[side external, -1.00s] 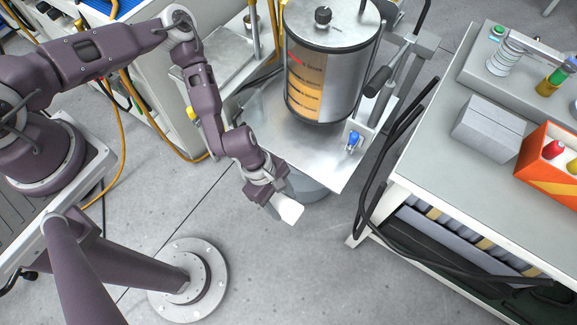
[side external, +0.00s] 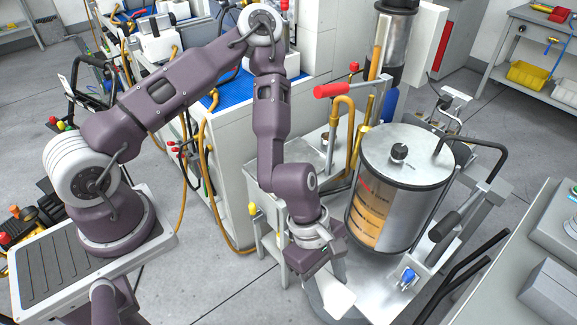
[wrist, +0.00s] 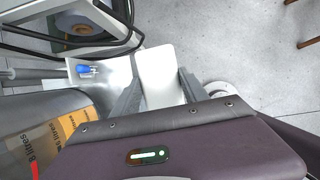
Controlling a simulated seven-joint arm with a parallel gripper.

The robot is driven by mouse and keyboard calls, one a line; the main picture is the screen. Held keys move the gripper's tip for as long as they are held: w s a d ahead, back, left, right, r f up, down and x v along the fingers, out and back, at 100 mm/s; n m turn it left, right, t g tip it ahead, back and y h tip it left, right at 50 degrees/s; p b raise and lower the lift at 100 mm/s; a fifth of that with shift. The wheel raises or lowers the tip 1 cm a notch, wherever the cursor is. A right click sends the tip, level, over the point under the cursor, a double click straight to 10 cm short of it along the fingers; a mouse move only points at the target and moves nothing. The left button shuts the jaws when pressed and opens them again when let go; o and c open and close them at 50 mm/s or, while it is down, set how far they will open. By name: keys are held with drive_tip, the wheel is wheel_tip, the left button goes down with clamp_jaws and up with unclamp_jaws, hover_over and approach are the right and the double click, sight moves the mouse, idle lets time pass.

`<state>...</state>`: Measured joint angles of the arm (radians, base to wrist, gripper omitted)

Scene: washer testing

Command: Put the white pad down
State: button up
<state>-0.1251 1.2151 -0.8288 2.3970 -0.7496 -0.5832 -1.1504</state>
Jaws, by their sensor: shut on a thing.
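The white pad (side external: 338,302) is a flat, pale rectangle at the bottom of the side view. My gripper (side external: 318,278) is shut on it and holds it at its near part. In the wrist view, the pad (wrist: 160,66) extends forward between the two grey fingers (wrist: 158,88). It is at the edge of the washer's metal plate (wrist: 112,74), with floor on its other side. I cannot tell its height or whether it touches anything below. My gripper hides part of it.
The steel drum (side external: 392,190) with an orange label stands on the plate beside my gripper. A blue knob (side external: 408,278) is right of the pad. A grey bench with a grey box (side external: 550,292) stands at the right. Grey floor (side external: 225,292) is open left of my gripper.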

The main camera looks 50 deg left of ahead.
drive_tip(key=w+a+f+n+t+y, duration=0.1)
drive_tip(key=w+a+f+n+t, duration=0.2)
drive_tip(key=w+a+n, duration=1.05)
drive_tip(key=w+a+r+n+y, duration=0.1)
drive_tip(key=w+a, duration=0.2)
drive_tip(key=a, duration=0.7)
drive_tip(key=w+a+r+n+t+y, duration=0.1)
drive_tip(key=w+a, duration=0.3)
drive_tip(key=a, duration=0.7)
drive_tip(key=w+a+r+n+y, duration=0.1)
drive_tip(key=w+a+n, duration=0.15)
drive_tip(key=a, duration=0.75)
drive_tip(key=shift+m, duration=0.4)
drive_tip(key=f, duration=1.4)
drive_tip(key=shift+w+a+f, duration=0.2)
drive_tip(key=shift+a, duration=0.2)
drive_tip(key=shift+f, duration=0.15)
drive_tip(key=o, duration=1.3)
